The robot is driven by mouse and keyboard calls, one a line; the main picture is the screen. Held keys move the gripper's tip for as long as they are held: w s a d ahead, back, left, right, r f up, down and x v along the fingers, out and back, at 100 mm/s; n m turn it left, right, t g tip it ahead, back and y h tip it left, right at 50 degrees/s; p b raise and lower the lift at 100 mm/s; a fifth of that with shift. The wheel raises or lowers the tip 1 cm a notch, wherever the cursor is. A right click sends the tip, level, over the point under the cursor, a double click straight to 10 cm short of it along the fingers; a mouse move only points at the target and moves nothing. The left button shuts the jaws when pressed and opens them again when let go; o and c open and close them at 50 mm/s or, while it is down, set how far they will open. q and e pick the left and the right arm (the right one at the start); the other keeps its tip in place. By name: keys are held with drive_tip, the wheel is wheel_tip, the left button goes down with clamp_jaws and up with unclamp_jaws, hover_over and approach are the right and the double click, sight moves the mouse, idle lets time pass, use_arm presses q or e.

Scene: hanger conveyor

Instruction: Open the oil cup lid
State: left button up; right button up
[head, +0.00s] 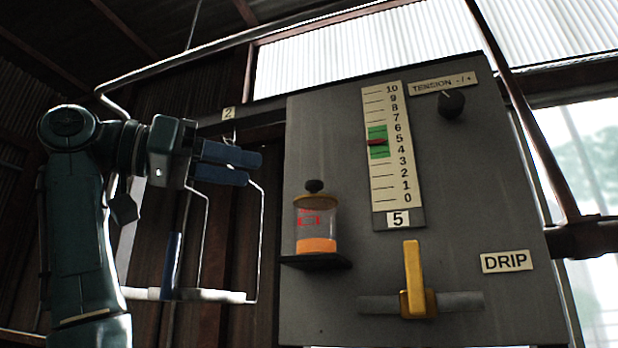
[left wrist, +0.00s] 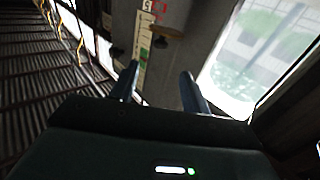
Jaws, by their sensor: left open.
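The oil cup (head: 316,228) is a clear glass cylinder with orange oil at the bottom and a red mark on its side. Its brass lid (head: 315,201) with a dark round knob (head: 315,186) sits on top and looks closed. My left gripper (head: 254,168) is open and empty, to the left of the lid and a little higher, with its blue fingers pointing right. In the left wrist view the lid (left wrist: 170,33) shows beyond and between the two fingertips (left wrist: 158,78), apart from them.
The cup stands on a small black shelf (head: 316,262) on a grey panel (head: 460,200). The panel bears a tension scale (head: 388,150), a dark knob (head: 451,103), a yellow lever (head: 414,275) and a DRIP label (head: 507,262). A wire hanger (head: 256,240) hangs below and behind my left gripper.

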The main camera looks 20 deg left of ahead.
sight(314, 181)
use_arm(q)
drive_tip(key=p+x, duration=0.2)
drive_tip(key=x, duration=0.7)
drive_tip(key=shift+w+d, duration=0.5)
drive_tip(key=shift+d, duration=0.05)
use_arm(e)
drive_tip(key=shift+s+d, duration=0.25)
drive_tip(key=shift+d, duration=0.15)
use_arm(q)
drive_tip(key=c, duration=1)
use_arm(e)
drive_tip(key=shift+w+r, duration=0.15)
drive_tip(key=shift+r, duration=0.05)
